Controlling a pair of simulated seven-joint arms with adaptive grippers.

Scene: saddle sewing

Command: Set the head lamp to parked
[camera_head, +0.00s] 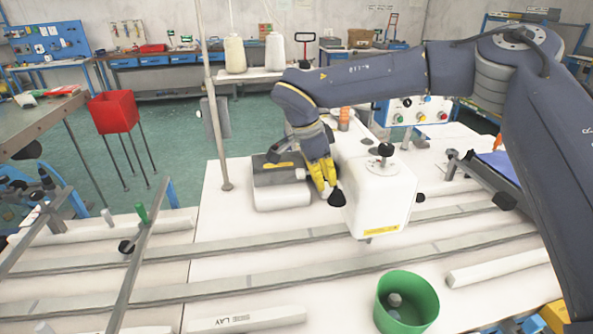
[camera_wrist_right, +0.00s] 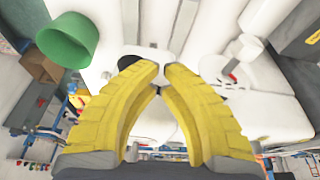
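The white machine head (camera_head: 380,195) stands on the white table, with a dark knob on its top. A small black rounded part (camera_head: 337,199) sits at its left side; I cannot tell whether it is the head lamp. My right gripper (camera_head: 331,190) has yellow fingers pointing down beside the head's left side, close to the black part. In the right wrist view the fingertips (camera_wrist_right: 161,70) come almost together, with nothing clearly held between them. Contact with the black part cannot be told. My left gripper is not in view.
A green bin (camera_head: 405,302) stands in front of the head and also shows in the right wrist view (camera_wrist_right: 68,40). A grey-and-white block (camera_head: 281,184) lies left of the gripper. A control box (camera_head: 412,110) stands behind. Metal rails (camera_head: 300,246) cross the table.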

